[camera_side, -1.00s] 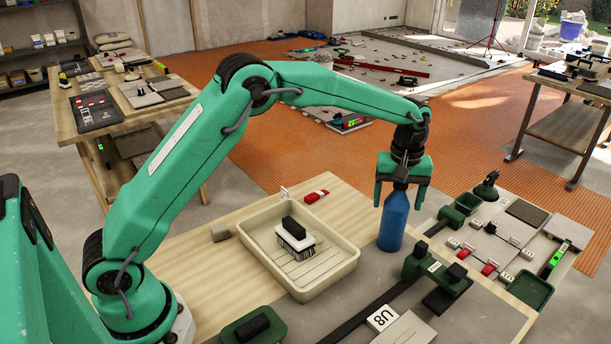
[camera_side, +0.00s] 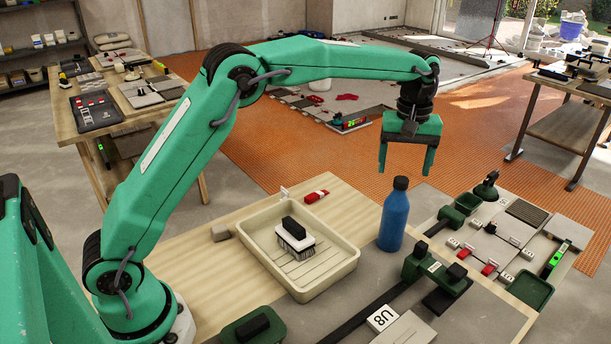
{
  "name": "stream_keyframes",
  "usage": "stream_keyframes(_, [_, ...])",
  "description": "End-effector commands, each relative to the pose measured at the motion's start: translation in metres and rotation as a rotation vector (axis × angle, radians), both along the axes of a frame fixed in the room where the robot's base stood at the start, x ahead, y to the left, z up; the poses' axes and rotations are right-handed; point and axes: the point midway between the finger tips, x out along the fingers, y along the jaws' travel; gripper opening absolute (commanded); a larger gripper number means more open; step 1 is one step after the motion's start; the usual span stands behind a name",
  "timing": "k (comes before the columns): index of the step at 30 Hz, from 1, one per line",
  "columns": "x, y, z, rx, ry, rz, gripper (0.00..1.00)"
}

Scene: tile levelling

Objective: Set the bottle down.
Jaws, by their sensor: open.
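The blue bottle (camera_side: 393,218) with a dark cap stands upright on the wooden table, just right of the beige tray. My gripper (camera_side: 407,172) is open and empty. Its two green fingers point down, above the bottle's cap and apart from it. Nothing hides the bottle.
The beige tray (camera_side: 345,264) holds a brush with a black handle (camera_side: 294,230). A red and white block (camera_side: 316,196) lies behind the tray. A green clamp-like tool (camera_side: 436,266) stands in front of the bottle to the right. A board with tiles and a green tray (camera_side: 530,289) lies at the right.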

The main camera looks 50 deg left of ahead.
Motion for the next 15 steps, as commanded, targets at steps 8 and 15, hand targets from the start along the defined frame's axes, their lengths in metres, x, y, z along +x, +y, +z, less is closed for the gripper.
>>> stream_keyframes(8, [0.000, 0.000, 0.027, 0.000, -0.001, 0.000, 0.75])
stream_keyframes(15, [0.000, 0.000, 0.030, 0.000, 0.000, 0.000, 0.75])
